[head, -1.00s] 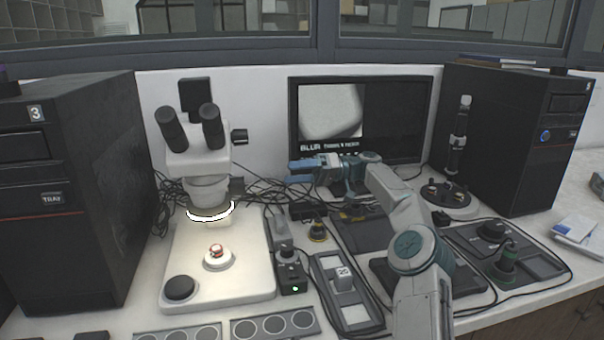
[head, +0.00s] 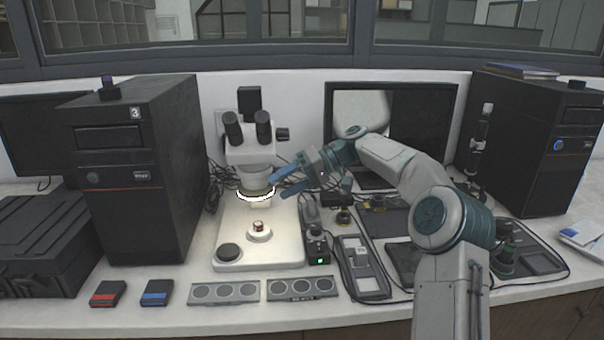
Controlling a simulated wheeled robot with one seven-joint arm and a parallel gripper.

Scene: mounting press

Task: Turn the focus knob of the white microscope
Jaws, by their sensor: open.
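The white microscope (head: 250,152) stands left of the middle, with two black eyepieces and a lit ring under its head. A black knob (head: 283,134) sticks out from the right side of its head, in plain view. Its pale base (head: 285,245) bears a small red-topped sample on a white disc (head: 259,232). My gripper (head: 278,187) is open and empty, with its blue fingers pointing left. In the picture it lies below the knob and right of the lit ring, apart from the knob. I cannot tell its exact depth.
Black computer towers (head: 140,165) stand at left and right (head: 535,140). A monitor (head: 436,115) is behind my arm. A small black device with a green light (head: 319,247) and cables lie right of the microscope base. Grey trays with round wells (head: 224,291) line the front.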

